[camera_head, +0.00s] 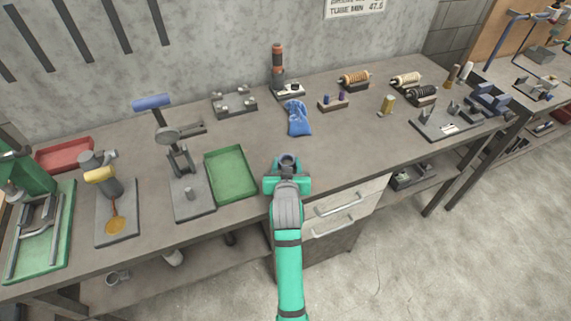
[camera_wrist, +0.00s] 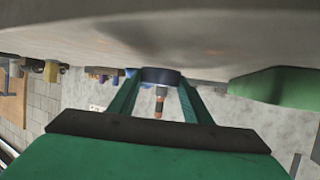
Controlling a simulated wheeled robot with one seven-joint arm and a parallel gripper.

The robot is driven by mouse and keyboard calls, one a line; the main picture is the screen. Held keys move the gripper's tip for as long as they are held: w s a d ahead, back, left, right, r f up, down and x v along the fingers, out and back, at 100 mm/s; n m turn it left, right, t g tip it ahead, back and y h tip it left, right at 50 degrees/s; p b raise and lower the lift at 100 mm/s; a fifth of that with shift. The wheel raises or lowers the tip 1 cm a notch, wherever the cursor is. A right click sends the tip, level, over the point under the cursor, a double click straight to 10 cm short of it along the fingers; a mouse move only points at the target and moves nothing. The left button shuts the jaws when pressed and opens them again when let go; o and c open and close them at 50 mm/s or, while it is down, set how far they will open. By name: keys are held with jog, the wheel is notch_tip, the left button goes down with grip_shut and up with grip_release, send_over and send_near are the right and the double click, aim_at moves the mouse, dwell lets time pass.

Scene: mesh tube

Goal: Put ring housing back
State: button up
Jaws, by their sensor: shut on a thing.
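The ring housing (camera_head: 288,160), a short dark ring, is held at the tip of my gripper (camera_head: 287,174). In the wrist view the dark blue-black ring housing (camera_wrist: 160,73) sits between the two green fingers of my gripper (camera_wrist: 159,84), which are shut on it. In the head view my gripper appears over the front edge of the bench (camera_head: 258,147), just right of the green tray (camera_head: 231,174). The exact height above the bench is hard to tell. The far side of the ring and its contact with the fingers are partly hidden.
Left of the green tray stand a press with a blue handle (camera_head: 152,102) and a yellow-topped tool (camera_head: 101,175). A blue cloth or bag (camera_head: 298,118), a grey fixture with pegs (camera_head: 234,101) and spools (camera_head: 354,78) stand behind. The bench between my gripper and the blue bag is clear.

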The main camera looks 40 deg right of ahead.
jog(key=shift+s+f, duration=0.1)
jog(key=shift+f, duration=0.15)
jog(key=shift+f, duration=0.1)
jog(key=o, duration=1.4)
jog(key=shift+f, duration=0.1)
jog(key=shift+r, duration=0.2)
jog(key=v, duration=1.2)
jog(key=shift+a+f, duration=0.1)
jog(key=shift+f, duration=0.05)
